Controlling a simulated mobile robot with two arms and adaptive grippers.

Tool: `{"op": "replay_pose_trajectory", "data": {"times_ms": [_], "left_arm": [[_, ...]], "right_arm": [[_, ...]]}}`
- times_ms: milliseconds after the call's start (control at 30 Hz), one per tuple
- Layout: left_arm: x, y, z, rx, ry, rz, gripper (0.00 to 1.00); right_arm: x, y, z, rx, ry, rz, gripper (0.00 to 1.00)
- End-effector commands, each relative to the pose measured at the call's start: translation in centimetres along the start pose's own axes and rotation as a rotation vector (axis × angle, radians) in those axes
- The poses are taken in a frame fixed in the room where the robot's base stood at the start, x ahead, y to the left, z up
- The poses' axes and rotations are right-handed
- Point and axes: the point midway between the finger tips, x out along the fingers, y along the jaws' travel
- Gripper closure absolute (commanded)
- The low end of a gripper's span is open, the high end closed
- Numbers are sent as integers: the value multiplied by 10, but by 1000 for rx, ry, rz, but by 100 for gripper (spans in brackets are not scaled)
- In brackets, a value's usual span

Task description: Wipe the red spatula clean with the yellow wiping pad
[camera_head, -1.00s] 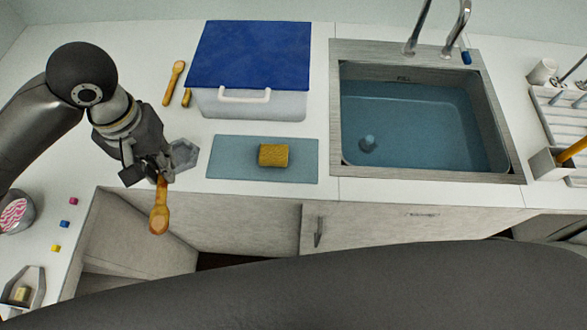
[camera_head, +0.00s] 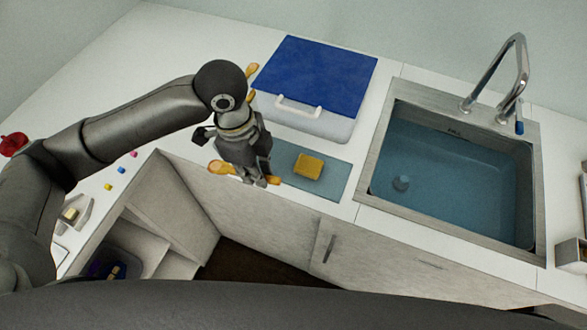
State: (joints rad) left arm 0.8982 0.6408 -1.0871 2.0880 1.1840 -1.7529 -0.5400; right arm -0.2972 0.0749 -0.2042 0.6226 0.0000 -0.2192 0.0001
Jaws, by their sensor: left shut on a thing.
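My left gripper (camera_head: 262,180) is shut on an orange-brown spoon-shaped utensil (camera_head: 220,168). The utensil's broad end sticks out to the left, and a short bit shows right of the fingers; the gripper hides its middle. I see no clearly red spatula; the held one looks orange-brown. The yellow wiping pad (camera_head: 308,167) lies on a blue-grey mat (camera_head: 331,187) just right of my left gripper, apart from it. My gripper is over the counter's front edge and covers the mat's left part. My right gripper is not in view.
A white box with a blue lid (camera_head: 318,72) stands behind the mat. Another orange-brown utensil (camera_head: 251,70) lies left of it. A sink with water (camera_head: 450,180) and a tap (camera_head: 515,75) are at right. Small coloured cubes (camera_head: 121,170) and a red object (camera_head: 13,145) are at left.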

Motion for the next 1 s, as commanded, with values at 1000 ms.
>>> {"op": "replay_pose_trajectory", "data": {"times_ms": [1000], "left_arm": [[12, -15, -73, 1607, 78, 270, 100]], "right_arm": [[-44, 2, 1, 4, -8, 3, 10]]}}
